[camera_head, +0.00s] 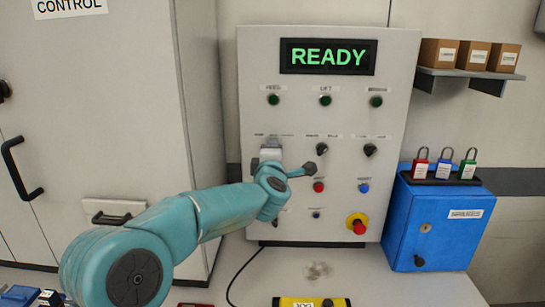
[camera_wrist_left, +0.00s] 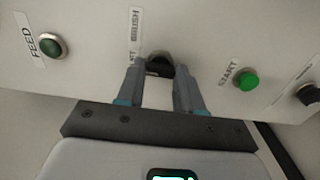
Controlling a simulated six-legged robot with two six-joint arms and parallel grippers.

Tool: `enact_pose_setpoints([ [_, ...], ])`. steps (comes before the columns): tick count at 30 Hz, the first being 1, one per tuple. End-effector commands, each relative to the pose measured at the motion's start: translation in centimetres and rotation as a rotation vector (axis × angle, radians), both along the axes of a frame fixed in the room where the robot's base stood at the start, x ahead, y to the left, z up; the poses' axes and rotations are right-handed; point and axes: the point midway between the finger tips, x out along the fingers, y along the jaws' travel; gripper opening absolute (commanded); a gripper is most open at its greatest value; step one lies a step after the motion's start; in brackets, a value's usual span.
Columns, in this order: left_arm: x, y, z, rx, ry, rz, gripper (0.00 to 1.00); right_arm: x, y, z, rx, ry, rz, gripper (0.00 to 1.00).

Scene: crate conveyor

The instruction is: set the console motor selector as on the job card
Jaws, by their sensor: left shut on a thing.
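The console (camera_head: 400,100) is a pale upright panel with a green READY display (camera_head: 328,56). My left gripper (camera_head: 270,146) is at the leftmost selector in the middle row. In the left wrist view my left gripper (camera_wrist_left: 158,80) has its two grey fingers on either side of a black selector knob (camera_wrist_left: 160,62), shut on it. In the head view this knob is hidden behind the gripper. Its pointer direction cannot be told. Two other black selectors (camera_head: 321,149) (camera_head: 370,150) stand to the right. My right gripper is out of view. I see no readable job card.
A green start button (camera_wrist_left: 246,81) and the feed lamp (camera_wrist_left: 52,45) flank the knob in the left wrist view. A red emergency stop (camera_head: 358,226) sits low right on the console. A blue locker (camera_head: 437,225) with padlocks stands right. A yellow box (camera_head: 311,302) lies in front.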

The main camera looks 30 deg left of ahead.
Motion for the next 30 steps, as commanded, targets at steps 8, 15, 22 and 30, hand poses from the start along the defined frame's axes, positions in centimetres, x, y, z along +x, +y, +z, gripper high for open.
enact_pose_setpoints([
  [8, 0.0, -0.1, 0.1, -0.001, -0.001, -0.002, 0.06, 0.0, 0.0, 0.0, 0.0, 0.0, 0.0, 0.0],
  [15, 0.0, 0.0, 0.1, 0.0, -0.001, -0.001, 0.62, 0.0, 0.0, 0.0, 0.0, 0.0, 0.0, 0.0],
  [22, -0.1, -0.1, 0.0, 0.0, 0.0, -0.001, 0.62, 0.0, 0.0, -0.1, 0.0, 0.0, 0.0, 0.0],
  [30, -4.1, -2.6, -0.1, -0.001, -0.002, -0.004, 0.62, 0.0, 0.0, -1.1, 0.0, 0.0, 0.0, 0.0],
])
